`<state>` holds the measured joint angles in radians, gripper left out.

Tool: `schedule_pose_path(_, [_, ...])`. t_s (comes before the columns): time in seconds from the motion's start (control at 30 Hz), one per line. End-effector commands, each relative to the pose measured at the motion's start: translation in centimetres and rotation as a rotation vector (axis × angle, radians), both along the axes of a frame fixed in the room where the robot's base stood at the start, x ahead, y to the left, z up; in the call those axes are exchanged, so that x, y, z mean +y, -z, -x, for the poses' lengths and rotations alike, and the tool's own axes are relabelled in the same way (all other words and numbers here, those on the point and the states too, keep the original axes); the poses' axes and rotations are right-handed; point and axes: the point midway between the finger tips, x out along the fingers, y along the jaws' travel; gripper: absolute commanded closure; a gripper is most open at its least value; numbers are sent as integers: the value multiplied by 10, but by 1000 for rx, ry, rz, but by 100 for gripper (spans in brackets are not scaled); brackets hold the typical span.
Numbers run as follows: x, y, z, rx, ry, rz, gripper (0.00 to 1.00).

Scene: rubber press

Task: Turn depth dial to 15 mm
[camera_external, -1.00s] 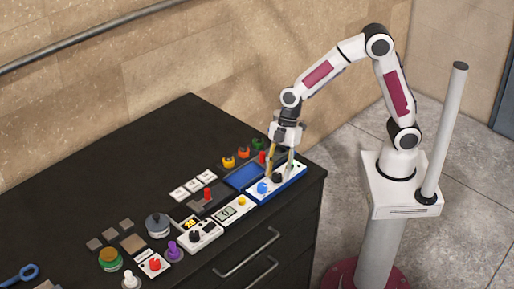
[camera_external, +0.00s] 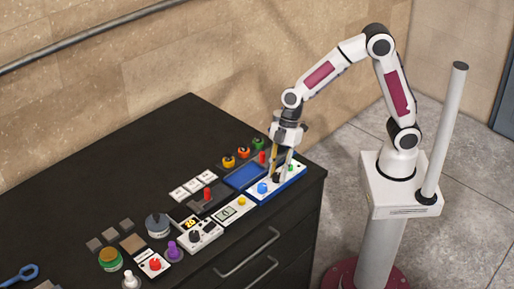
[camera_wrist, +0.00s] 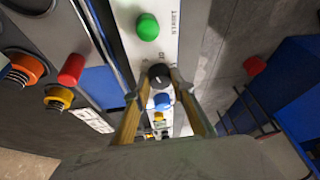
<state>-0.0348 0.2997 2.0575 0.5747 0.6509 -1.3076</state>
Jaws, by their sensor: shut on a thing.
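A black dial (camera_wrist: 159,75) with a light pointer mark stands on a white and blue panel (camera_external: 263,196) at the right end of the bench. My gripper (camera_external: 281,168) points down over this panel. In the wrist view its two tan fingers (camera_wrist: 155,84) are on either side of the black dial, closed on it. The dial's scale is too small to read, and fingers partly hide the dial in the external view.
A blue button (camera_external: 262,188) and green button (camera_wrist: 148,27) flank the dial closely. A red cylinder (camera_wrist: 71,69) and yellow, orange and green knobs stand behind the panel. Several other controls line the bench leftward. The back left of the black bench top (camera_external: 120,180) is clear.

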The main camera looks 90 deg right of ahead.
Motion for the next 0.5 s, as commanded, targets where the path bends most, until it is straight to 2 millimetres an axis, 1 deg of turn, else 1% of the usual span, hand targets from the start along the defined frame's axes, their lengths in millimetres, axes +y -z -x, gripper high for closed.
schedule_pose_path(0.5, [2, 0, 2, 1, 228, -1, 98])
